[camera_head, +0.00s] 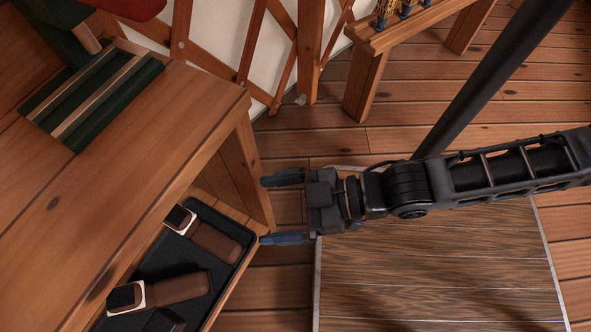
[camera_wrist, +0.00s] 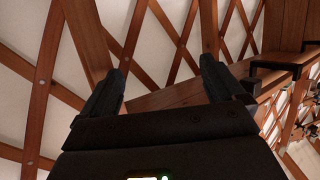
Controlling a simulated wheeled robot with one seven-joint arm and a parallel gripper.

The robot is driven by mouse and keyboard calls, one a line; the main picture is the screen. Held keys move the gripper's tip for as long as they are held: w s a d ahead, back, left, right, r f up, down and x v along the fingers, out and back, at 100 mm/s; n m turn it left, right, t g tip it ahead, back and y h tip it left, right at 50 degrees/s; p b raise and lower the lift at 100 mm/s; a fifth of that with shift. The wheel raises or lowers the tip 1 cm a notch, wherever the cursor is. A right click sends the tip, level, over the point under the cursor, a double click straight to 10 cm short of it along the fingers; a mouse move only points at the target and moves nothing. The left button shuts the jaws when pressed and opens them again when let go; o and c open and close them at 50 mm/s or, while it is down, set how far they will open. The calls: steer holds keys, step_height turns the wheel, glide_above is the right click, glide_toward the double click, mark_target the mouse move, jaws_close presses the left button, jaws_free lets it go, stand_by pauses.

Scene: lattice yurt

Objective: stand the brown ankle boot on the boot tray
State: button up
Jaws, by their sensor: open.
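Two brown boots with pale cuffs and dark openings are at the lower left of the head view, one farther back (camera_head: 215,243) and one nearer (camera_head: 180,289). Both are in a black tray (camera_head: 247,243) on a low wooden shelf. They look upright, seen from above, but the steep view leaves this uncertain. Which one is the task's boot I cannot tell. My gripper (camera_head: 265,211) is open and empty, just right of the bench leg, beyond the tray's far right corner. In the wrist view its fingers (camera_wrist: 161,85) are apart with nothing between them.
The wooden bench top (camera_head: 130,150) overhangs the tray and carries a green striped cloth (camera_head: 92,95). A dark object (camera_head: 165,320) in the tray is cut off below. A small wooden stand (camera_head: 400,35) is at the back, before the lattice wall. A wood-grain panel (camera_head: 440,275) lies below my arm.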

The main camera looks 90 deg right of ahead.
steer(key=s+d+r+m+h, duration=0.1)
steer(key=s+r, duration=0.3)
steer(key=r, duration=0.6)
steer(key=shift+s+h, duration=0.25)
steer(key=shift+h, duration=0.05)
